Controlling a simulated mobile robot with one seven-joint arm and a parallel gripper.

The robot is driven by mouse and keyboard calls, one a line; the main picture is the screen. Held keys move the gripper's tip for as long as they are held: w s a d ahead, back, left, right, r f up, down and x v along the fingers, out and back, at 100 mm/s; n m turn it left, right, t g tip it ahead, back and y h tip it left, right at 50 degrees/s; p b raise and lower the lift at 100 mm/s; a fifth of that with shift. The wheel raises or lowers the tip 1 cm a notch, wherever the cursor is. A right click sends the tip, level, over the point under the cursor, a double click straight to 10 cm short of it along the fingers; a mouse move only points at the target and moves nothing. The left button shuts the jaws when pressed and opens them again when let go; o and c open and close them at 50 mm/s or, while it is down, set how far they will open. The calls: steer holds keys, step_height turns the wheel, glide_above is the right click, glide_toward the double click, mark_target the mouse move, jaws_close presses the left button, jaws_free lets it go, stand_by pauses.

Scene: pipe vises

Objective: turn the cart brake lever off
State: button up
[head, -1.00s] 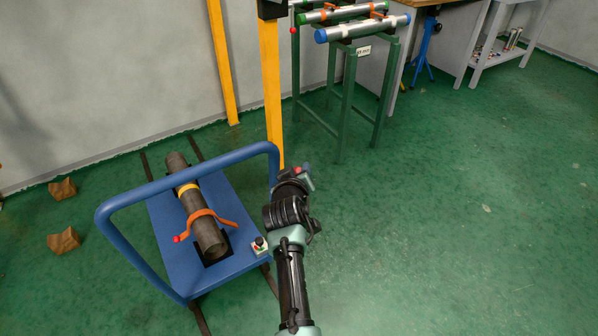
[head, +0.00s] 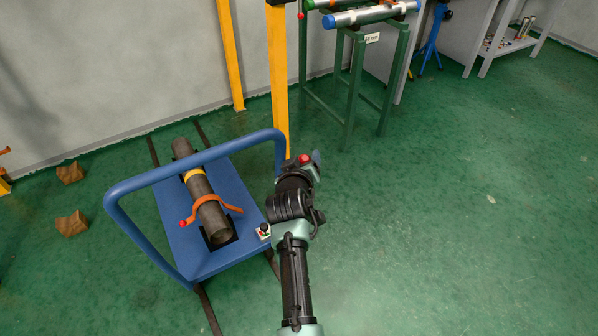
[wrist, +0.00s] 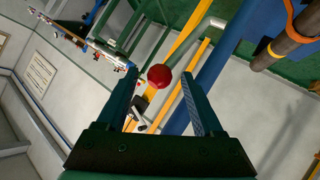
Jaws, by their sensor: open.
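The blue cart (head: 178,247) stands at left in the head view with its tube handle (head: 195,168) raised. A red ball knob (wrist: 159,76) shows between the fingers in the wrist view, with a pale rod (wrist: 198,40) running behind it; it looks like a lever's knob, but its mount is hidden. A red spot (head: 304,158) shows at my gripper's end in the head view. My gripper (wrist: 162,100) is open, with nothing clamped. In the head view my gripper (head: 308,165) is just right of the handle's right post.
A dark pipe (head: 206,205) lies on the cart under an orange strap. A small box with a dark knob (head: 263,230) sits at the deck's right corner. A yellow post (head: 279,80) and a green rack (head: 350,90) stand behind. The floor at right is clear.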

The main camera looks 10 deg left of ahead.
steer(key=p+v, duration=0.2)
steer(key=v, duration=0.9)
